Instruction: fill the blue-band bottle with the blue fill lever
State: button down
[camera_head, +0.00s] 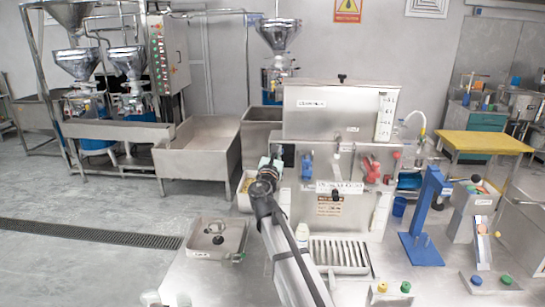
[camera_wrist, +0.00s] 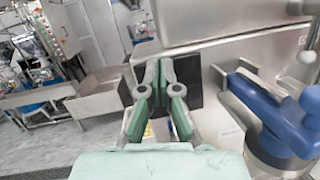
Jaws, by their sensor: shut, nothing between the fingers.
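The steel filling machine (camera_head: 340,110) stands in the middle of the head view. The blue fill lever (camera_head: 306,166) is on its front at left, and a red lever (camera_head: 371,168) is at right. In the wrist view the blue lever (camera_wrist: 265,112) is large at right. My gripper (camera_head: 268,163) is at the machine's left front, left of the blue lever and apart from it. In the wrist view its green-padded fingers (camera_wrist: 158,75) are shut and empty. A small pale bottle (camera_head: 302,232) stands beside my arm, left of the slotted drip tray (camera_head: 340,254); I cannot make out a blue band.
A steel tray (camera_head: 203,252) lies left of my arm. A blue stand (camera_head: 422,220) and a blue cup (camera_head: 399,206) are right of the machine. Coloured buttons (camera_head: 383,287) sit at the front edge. The bench is clear between the blue stand and the drip tray.

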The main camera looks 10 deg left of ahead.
jog(key=shift+w+r, duration=0.15)
jog(key=shift+w, duration=0.55)
jog(key=shift+s, duration=0.1)
